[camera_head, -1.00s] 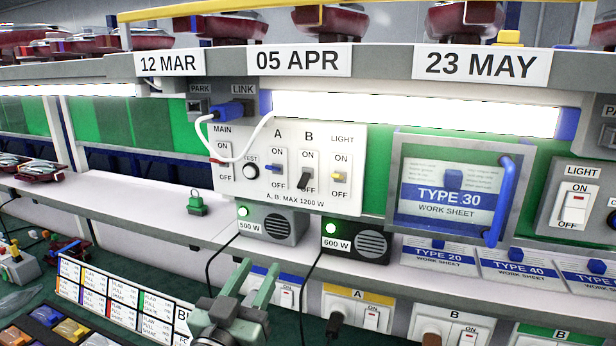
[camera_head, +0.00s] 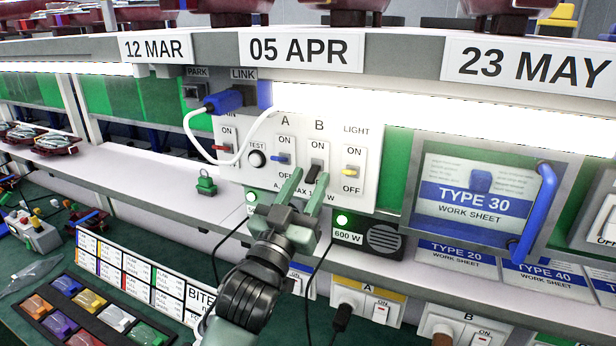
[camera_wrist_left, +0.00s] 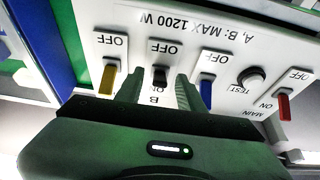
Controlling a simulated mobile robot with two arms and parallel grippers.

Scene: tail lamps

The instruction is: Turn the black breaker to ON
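The black breaker (camera_head: 313,172) sits under letter B on the white switch panel (camera_head: 368,139). Its lever tilts down toward OFF, and its lower part is hidden by my left gripper in the head view. My left gripper (camera_head: 308,180) is at the panel, its two green fingers apart on either side of the lever. In the upside-down left wrist view, the black lever (camera_wrist_left: 160,75) shows at its OFF end between the open fingertips (camera_wrist_left: 160,88). I cannot tell whether a finger touches it. My right gripper is not in view.
Close on either side are the blue breaker (camera_head: 282,158) and the yellow light switch (camera_head: 350,171). A red main switch (camera_head: 223,148) and white cable (camera_head: 192,135) are further left. A 600 W unit (camera_head: 383,238) stands below; a framed work sheet (camera_head: 470,200) is at the right.

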